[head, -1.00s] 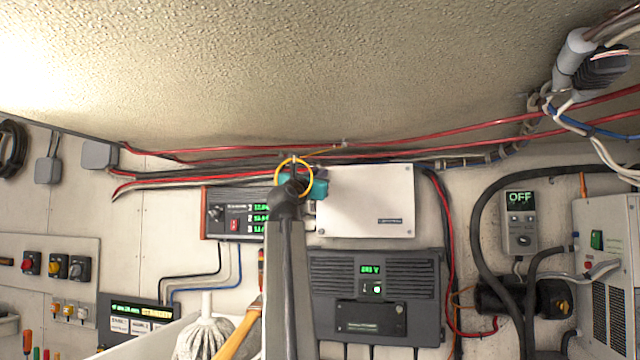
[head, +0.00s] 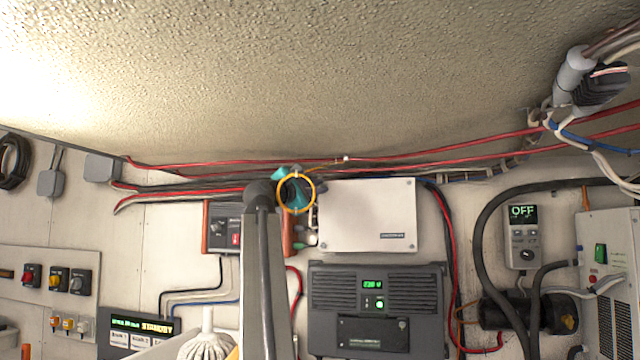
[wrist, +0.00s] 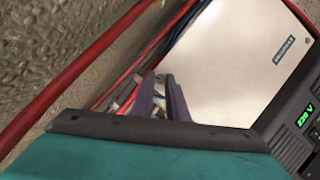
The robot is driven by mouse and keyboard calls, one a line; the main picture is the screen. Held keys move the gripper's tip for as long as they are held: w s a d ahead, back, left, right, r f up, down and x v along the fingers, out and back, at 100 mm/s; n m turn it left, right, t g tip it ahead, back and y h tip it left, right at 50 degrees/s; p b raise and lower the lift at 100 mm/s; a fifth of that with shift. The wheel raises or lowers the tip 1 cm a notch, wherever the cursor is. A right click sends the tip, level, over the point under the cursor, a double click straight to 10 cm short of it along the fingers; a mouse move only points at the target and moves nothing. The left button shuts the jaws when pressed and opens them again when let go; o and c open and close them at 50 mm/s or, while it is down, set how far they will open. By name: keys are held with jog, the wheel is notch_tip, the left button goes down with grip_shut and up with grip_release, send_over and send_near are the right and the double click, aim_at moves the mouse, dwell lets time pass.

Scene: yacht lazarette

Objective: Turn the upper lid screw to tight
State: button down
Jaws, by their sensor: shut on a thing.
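The white box with a flat pale lid (head: 367,215) is on the wall right of my arm; it fills the upper right of the wrist view (wrist: 236,62). My teal gripper (head: 303,193), with a yellow ring around it, is at the lid's upper left edge. In the wrist view my two dark fingers (wrist: 160,80) reach to the lid's left edge, a narrow gap between them. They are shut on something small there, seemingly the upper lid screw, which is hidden. A small pale, green-tipped part (head: 306,241) shows at the lid's lower left; I cannot tell what it is.
Red and black cables (head: 240,170) run along the wall top just behind my gripper. A dark charger unit (head: 410,282) is below the box. A mop head (head: 207,340) stands at the bottom.

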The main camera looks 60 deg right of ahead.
jog(key=shift+w+m+g+y+p, duration=0.15)
jog(key=shift+m+y+p, duration=0.2)
jog(key=shift+m+p, duration=0.45)
jog(key=shift+w+m+g+y+p, duration=0.15)
jog(key=shift+m+y+p, duration=0.3)
jog(key=shift+m, duration=0.55)
jog(key=shift+s, duration=0.1)
jog(key=c, duration=1.7)
grip_release()
jog(key=shift+a, duration=0.15)
jog(key=shift+c, duration=0.2)
jog(key=shift+r, duration=0.1)
jog(key=a+f+b, duration=0.1)
jog(key=a+b, duration=0.2)
jog(key=a, duration=1)
jog(key=shift+w+a+f, duration=0.15)
jog(key=shift+w+a, duration=0.15)
jog(key=shift+w, duration=0.15)
